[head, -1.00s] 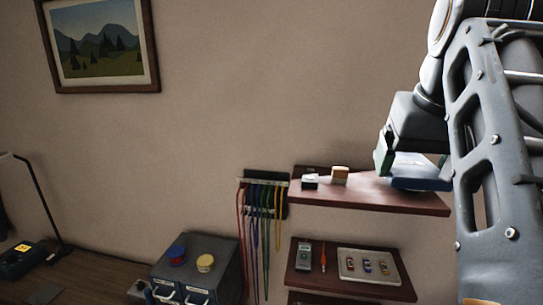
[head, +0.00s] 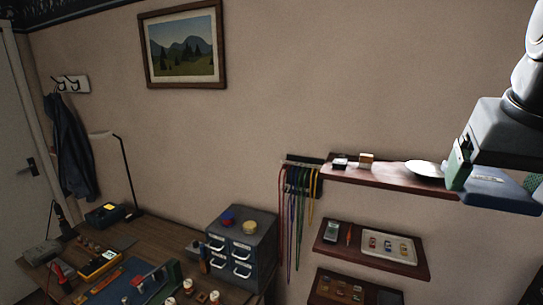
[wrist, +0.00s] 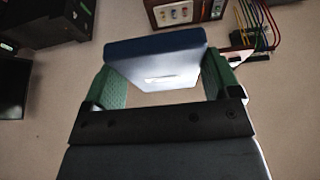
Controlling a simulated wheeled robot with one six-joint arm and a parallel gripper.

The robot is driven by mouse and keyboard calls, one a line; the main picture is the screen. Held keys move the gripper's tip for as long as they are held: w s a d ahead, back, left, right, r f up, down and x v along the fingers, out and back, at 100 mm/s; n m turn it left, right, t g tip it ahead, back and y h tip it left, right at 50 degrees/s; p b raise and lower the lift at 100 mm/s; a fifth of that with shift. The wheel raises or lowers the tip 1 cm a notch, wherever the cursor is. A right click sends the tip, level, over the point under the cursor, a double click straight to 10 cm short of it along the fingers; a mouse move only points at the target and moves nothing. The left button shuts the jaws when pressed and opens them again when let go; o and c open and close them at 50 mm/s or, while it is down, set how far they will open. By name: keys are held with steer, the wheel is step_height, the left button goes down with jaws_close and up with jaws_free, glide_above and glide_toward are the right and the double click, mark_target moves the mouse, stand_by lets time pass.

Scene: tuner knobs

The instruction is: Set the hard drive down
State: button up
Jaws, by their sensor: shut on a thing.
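The hard drive is a flat blue box (head: 500,189) with a pale label, held at the right of the head view beside the top wall shelf (head: 385,178). In the wrist view the blue hard drive (wrist: 157,50) sits between the two green finger pads. My gripper (wrist: 165,85) is shut on it; its green pad also shows in the head view (head: 460,165). The drive overlaps the shelf's right end in the picture; I cannot tell whether they touch.
The top shelf carries two small boxes (head: 366,159) and a white oval thing (head: 427,168). Lower shelves hold a tray (head: 390,247) and a meter (head: 332,230). Coloured cables (head: 297,210) hang left of them. A drawer cabinet (head: 241,250) stands on the cluttered bench.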

steer(key=shift+w+a+f, duration=0.1)
steer(key=shift+w+f, duration=0.1)
steer(key=shift+w, duration=0.3)
steer(key=shift+w+a+f, duration=0.1)
steer(key=shift+w+f, duration=0.1)
steer(key=shift+w, duration=0.3)
steer(key=w+a+f+n, duration=0.1)
steer(key=w+a+f, duration=0.3)
steer(key=f, duration=1.7)
steer(key=w+a+f+n+y+b, duration=0.1)
steer(key=w+f, duration=0.8)
steer(key=f, duration=1.2)
steer(key=w+a+f+n+y, duration=0.1)
steer(key=w+a+f+n, duration=0.2)
steer(key=f, duration=1.7)
steer(key=w+a, duration=0.3)
steer(key=shift+w+a+f, duration=0.3)
steer(key=shift+w+f, duration=0.05)
steer(key=shift+f, duration=0.05)
steer(key=shift+d, duration=0.15)
